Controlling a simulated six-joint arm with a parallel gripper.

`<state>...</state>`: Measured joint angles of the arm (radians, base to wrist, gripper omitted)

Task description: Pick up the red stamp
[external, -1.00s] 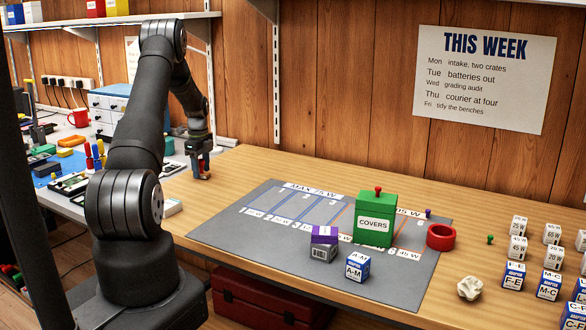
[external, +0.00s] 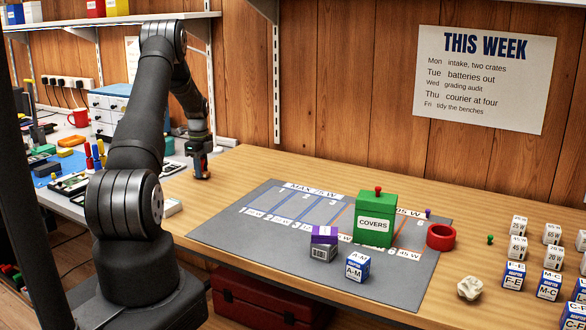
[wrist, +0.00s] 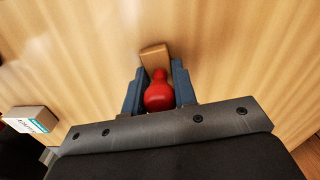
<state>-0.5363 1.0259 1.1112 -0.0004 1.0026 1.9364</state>
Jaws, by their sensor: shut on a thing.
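The red stamp (wrist: 159,94) shows in the wrist view as a rounded red knob with a smaller ball on top. It sits between the two jaws of my gripper (wrist: 158,88), which are shut on it. In the external view my gripper (external: 199,172) is low over the left part of the wooden bench, left of the grey mat. The stamp is too small and covered to make out clearly there. A brown block (wrist: 154,57) shows just beyond the stamp in the wrist view.
A grey mat (external: 215,231) carries a green COVERS box (external: 375,224), a purple-topped block (external: 323,243) and a blue-and-white A-M block (external: 356,267). A red ring (external: 440,237) is at its right edge. Several labelled cubes stand at far right. Bench around my gripper is mostly clear.

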